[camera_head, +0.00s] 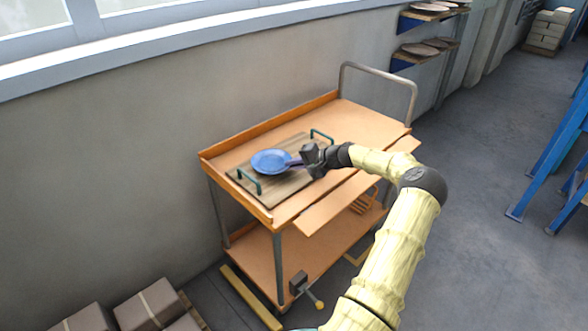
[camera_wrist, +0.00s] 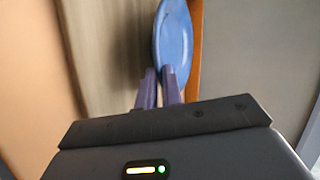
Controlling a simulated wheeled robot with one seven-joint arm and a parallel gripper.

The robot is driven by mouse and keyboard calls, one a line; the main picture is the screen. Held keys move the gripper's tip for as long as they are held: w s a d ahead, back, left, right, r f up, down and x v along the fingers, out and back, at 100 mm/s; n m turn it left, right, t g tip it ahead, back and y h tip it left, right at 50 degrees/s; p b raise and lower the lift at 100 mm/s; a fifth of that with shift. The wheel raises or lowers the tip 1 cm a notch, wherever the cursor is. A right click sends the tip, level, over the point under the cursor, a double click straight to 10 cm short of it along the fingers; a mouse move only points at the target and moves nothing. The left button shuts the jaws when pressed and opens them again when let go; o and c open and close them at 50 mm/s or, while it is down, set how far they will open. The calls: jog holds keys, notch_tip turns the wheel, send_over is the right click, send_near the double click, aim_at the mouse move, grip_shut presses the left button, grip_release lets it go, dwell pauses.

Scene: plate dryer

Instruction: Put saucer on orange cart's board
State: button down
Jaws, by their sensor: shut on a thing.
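A blue saucer (camera_head: 270,161) shows over the wooden board (camera_head: 293,184) on the top shelf of the orange cart (camera_head: 357,123). The board has two green handles. My gripper (camera_head: 297,162) is shut on the saucer's right edge in the head view. In the wrist view, the saucer (camera_wrist: 173,42) is at the top centre, and the two purple fingers (camera_wrist: 159,86) meet its near edge. I cannot tell whether the saucer touches the board or is held slightly above it.
The cart has raised orange edges, a grey push handle (camera_head: 379,72) and a lower shelf (camera_head: 300,263). The wall stands close behind it. Boxes (camera_head: 148,303) lie at the lower left. Blue frames (camera_head: 552,150) stand at the right, with open floor between.

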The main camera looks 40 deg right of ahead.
jog(key=shift+f, duration=0.8)
jog(key=c, duration=1.6)
grip_release()
jog(key=shift+f, duration=0.1)
jog(key=shift+o, duration=0.2)
jog(key=v, duration=1.2)
